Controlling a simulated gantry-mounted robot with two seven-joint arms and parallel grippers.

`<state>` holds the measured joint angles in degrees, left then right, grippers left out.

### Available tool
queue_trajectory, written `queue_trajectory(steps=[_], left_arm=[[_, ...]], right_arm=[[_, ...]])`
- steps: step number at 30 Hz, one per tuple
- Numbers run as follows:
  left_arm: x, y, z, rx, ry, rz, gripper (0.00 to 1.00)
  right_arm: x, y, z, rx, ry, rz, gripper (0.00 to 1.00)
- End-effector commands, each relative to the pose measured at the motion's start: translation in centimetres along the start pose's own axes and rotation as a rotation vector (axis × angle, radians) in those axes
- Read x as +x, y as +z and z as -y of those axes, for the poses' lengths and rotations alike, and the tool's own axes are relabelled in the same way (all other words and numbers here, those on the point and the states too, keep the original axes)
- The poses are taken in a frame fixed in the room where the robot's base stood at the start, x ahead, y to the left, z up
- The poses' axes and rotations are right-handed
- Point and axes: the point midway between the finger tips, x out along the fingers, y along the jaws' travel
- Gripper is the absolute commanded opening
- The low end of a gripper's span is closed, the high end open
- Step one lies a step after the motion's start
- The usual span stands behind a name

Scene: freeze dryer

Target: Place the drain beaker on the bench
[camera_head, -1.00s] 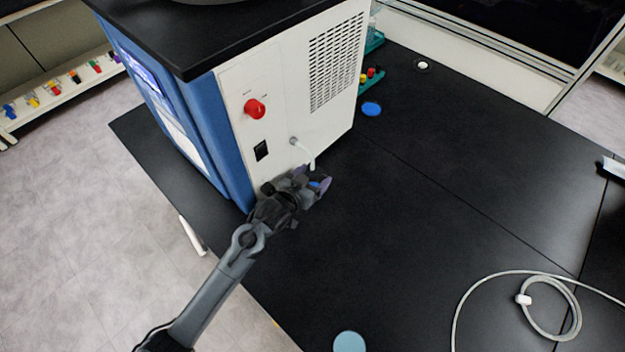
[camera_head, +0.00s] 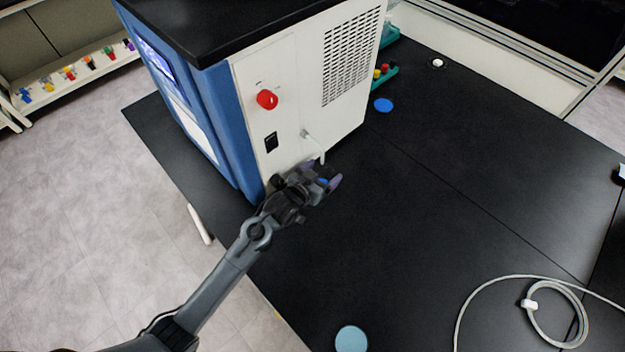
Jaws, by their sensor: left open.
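My left gripper (camera_head: 328,178) is low over the black bench (camera_head: 420,240), beside the side panel of the freeze dryer (camera_head: 290,90). It is open, with purple on one fingertip. A short white drain tube (camera_head: 314,143) comes out of the side panel and bends down just above the gripper. A small blue patch shows between the fingers; I cannot tell whether it belongs to a beaker or to a mark on the bench. I cannot make out the drain beaker; the gripper covers the spot under the tube. My right gripper is not in view.
A blue disc (camera_head: 383,105) and a pale teal disc (camera_head: 351,339) lie on the bench. A coiled grey hose (camera_head: 540,306) lies at the lower right. A green rack (camera_head: 386,74) stands behind the dryer. The middle of the bench is clear.

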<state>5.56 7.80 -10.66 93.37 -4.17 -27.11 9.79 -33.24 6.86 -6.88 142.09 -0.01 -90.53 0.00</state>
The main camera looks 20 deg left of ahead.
Motion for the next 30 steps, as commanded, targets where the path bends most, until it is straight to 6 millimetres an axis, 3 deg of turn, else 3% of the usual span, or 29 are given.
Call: queue_trajectory(steps=[18, 30], left_arm=[[-9.8, 0.0, 0.0, 0.0, 0.0, 0.001, 0.88], [-12.8, 0.9, -0.2, 0.001, -0.01, 0.053, 0.88]], right_arm=[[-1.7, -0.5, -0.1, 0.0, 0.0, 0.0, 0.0], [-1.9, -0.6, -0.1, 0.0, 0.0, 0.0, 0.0]])
